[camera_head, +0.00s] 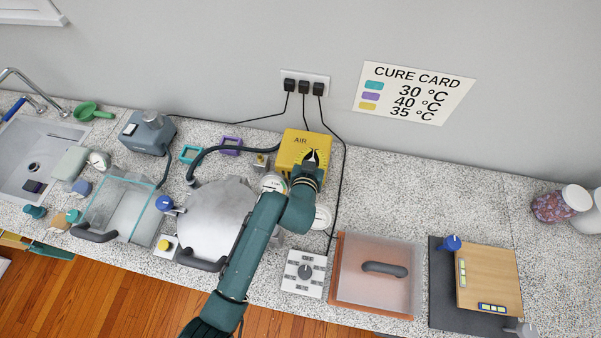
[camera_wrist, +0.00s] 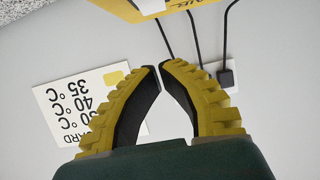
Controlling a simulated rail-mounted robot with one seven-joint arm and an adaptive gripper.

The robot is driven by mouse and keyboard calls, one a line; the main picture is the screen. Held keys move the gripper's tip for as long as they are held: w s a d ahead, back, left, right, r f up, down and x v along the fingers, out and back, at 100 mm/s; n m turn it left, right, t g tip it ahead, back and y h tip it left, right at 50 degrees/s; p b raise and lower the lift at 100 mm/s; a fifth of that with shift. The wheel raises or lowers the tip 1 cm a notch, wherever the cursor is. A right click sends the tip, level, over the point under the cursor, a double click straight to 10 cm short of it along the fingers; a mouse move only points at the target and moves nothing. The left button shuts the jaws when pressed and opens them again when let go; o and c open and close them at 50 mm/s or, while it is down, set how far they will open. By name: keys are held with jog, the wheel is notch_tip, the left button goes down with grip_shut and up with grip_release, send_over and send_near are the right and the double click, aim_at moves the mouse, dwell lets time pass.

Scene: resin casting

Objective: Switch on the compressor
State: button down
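The compressor is a yellow box marked AIR (camera_head: 293,146) on the counter against the back wall. Its yellow edge also shows at the top of the wrist view (camera_wrist: 195,5), with a small pale block (camera_wrist: 150,6) on it. My gripper (camera_head: 311,153) is in front of the compressor's right part and hides some of it. In the wrist view, my gripper's yellow-ribbed fingers (camera_wrist: 160,68) come together at the tips with nothing between them. The tips look apart from the pale block. I cannot tell the switch's position.
A white dial box (camera_head: 303,273) is at the front, beside an orange-edged tray (camera_head: 340,255). Black cables run from the wall outlet (camera_head: 305,84) near the compressor.

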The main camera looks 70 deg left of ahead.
jog(key=d+f+b+v, duration=0.1)
jog(key=f+v, duration=0.3)
jog(key=v, duration=1.5)
jog(key=shift+s+d+b, duration=0.4)
jog(key=shift+s+b, duration=0.05)
jog(key=shift+b, duration=0.45)
jog(key=shift+f, duration=0.15)
